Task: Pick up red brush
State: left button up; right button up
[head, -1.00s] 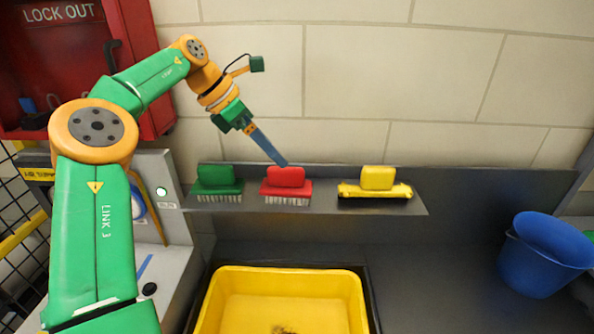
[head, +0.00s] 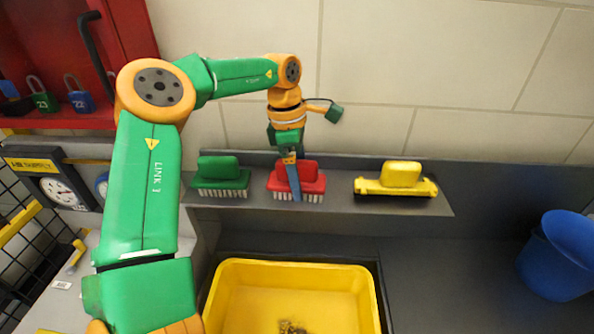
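The red brush (head: 312,178) stands bristles down on the grey shelf (head: 240,208), between the green brush (head: 219,171) and the yellow brush (head: 402,176). My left gripper (head: 293,190) points down at the red brush. Its blue fingers overlap the left middle of the brush in the head view and hide part of the handle. The fingers appear as one narrow strip, so the gap between them is hidden. I cannot tell whether they touch the brush. My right gripper is not in view.
A yellow tray (head: 232,296) with dark debris in it sits below the shelf. A blue bucket (head: 556,262) stands at the right on the dark counter (head: 450,285). A red lockout box (head: 60,60) hangs on the wall at the left. A tiled wall is behind the shelf.

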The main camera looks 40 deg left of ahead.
pick_arm(q)
jog(key=shift+s+d+r, duration=0.2)
jog(key=shift+s, duration=0.05)
jog(key=c, duration=1.4)
jog(key=shift+w, duration=0.1)
jog(key=shift+w+a+r, duration=0.1)
notch_tip(320, 180, up, 10)
jog(key=shift+f, duration=0.1)
jog(key=o, duration=0.6)
jog(key=c, duration=0.3)
